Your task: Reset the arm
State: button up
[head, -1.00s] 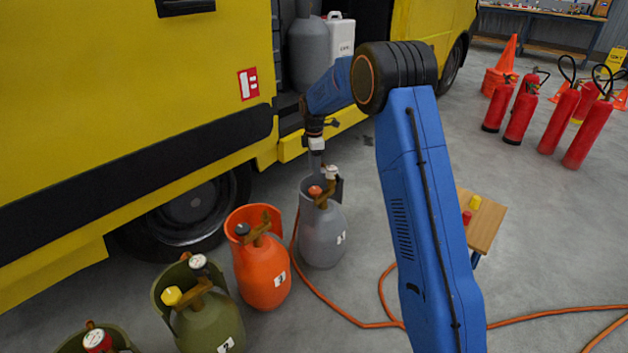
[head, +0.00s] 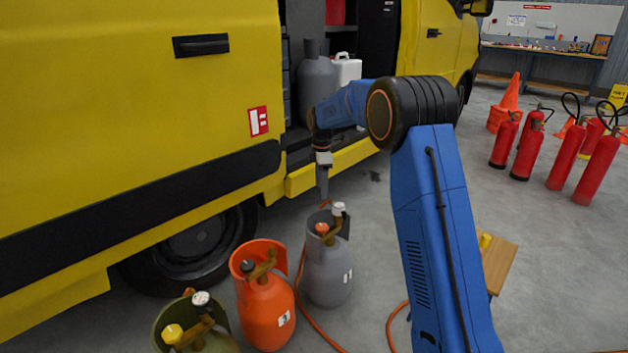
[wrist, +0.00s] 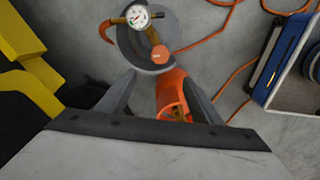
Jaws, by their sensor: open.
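My gripper (head: 323,190) hangs pointing down from my blue arm, above the grey gas cylinder (head: 328,275), and looks apart from it. In the wrist view my gripper's two fingers (wrist: 159,76) are spread with nothing held between them. The grey cylinder's top, with a round white gauge (wrist: 138,17) and an orange-red knob (wrist: 160,54), shows beyond the fingertips. The orange cylinder (head: 266,305) stands just left of the grey one; part of an orange cylinder (wrist: 172,92) also shows between the fingers in the wrist view.
An olive cylinder (head: 197,340) stands at the front left. The yellow van (head: 110,100) fills the left side, with its sill (head: 330,170) close behind my gripper. A small wooden table (head: 497,262) is partly hidden by my arm. An orange hose (head: 313,318) lies on the floor. Several red extinguishers (head: 565,150) stand right.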

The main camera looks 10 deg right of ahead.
jog(key=s+d+r+m+t, duration=0.1)
jog(key=s+d+r+m, duration=0.15)
jog(key=s+r, duration=0.45)
jog(key=s+d+r+m+t, duration=0.1)
jog(key=s+r+m, duration=0.25)
jog(key=s, duration=0.75)
jog(key=s+d+r+m, duration=0.25)
jog(key=s+r, duration=0.25)
jog(key=s, duration=0.4)
jog(key=s+f+m+t, duration=0.1)
jog(key=s+f+m, duration=0.1)
jog(key=s, duration=0.8)
jog(key=s+d+f+m+t, duration=0.1)
jog(key=s+m, duration=0.3)
jog(key=s, duration=0.6)
jog(key=s+d+f+m, duration=0.1)
jog(key=s+f+m, duration=0.2)
jog(key=s, duration=0.7)
jog(key=shift+t, duration=0.4)
